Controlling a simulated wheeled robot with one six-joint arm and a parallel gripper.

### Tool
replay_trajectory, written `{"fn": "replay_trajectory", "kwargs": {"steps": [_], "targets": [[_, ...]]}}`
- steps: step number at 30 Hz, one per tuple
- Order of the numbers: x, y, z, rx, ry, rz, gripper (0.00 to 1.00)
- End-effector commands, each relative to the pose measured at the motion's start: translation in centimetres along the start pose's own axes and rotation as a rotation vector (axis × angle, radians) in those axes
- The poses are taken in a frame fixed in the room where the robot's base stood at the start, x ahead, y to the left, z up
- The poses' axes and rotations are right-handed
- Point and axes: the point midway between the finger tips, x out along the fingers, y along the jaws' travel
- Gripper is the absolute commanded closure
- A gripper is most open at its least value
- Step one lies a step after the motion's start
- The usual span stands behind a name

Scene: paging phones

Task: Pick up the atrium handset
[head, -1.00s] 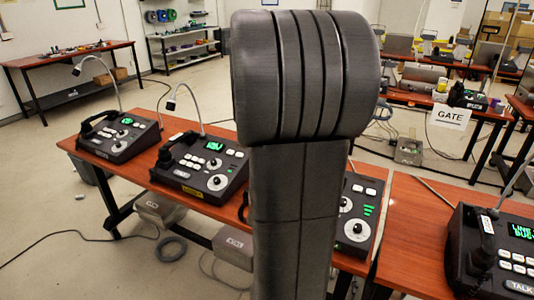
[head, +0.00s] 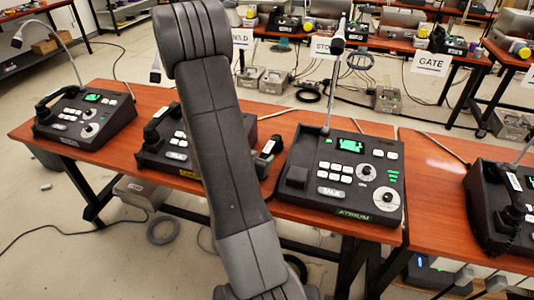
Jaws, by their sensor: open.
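The atrium console (head: 345,172) is a dark desk phone with a green ATRIUM label, a lit green screen, white keys and an upright gooseneck microphone. It stands right of centre on the red-brown table (head: 285,212). A dark handset piece with a pale label (head: 268,155) shows just left of this console, close beside my arm. It seems to be the atrium handset, lying off the console; its other part is hidden behind my arm. My arm crosses the middle of the view. My gripper is not visible, so its place relative to the handset cannot be seen.
A yellow-labelled console (head: 170,150) stands partly behind my arm, and another console (head: 85,115) is at the far left. A console (head: 500,190) stands on the adjoining table at right. Cables and grey boxes lie on the floor. A GATE sign (head: 431,64) stands behind.

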Motion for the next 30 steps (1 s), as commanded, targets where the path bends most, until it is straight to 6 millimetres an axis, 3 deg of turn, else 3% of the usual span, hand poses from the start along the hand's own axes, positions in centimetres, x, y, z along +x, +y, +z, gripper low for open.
{"fn": "replay_trajectory", "kwargs": {"steps": [4, 11, 21, 30], "targets": [[2.5, 0.1, 0.1, 0.001, -0.002, 0.002, 0.42], [4.1, 0.0, 0.0, 0.001, -0.002, 0.0, 0.42], [8.4, -0.2, 0.1, 0.001, -0.002, 0.0, 0.42], [9.0, -0.2, 0.1, 0.0, -0.002, -0.002, 0.42]]}}
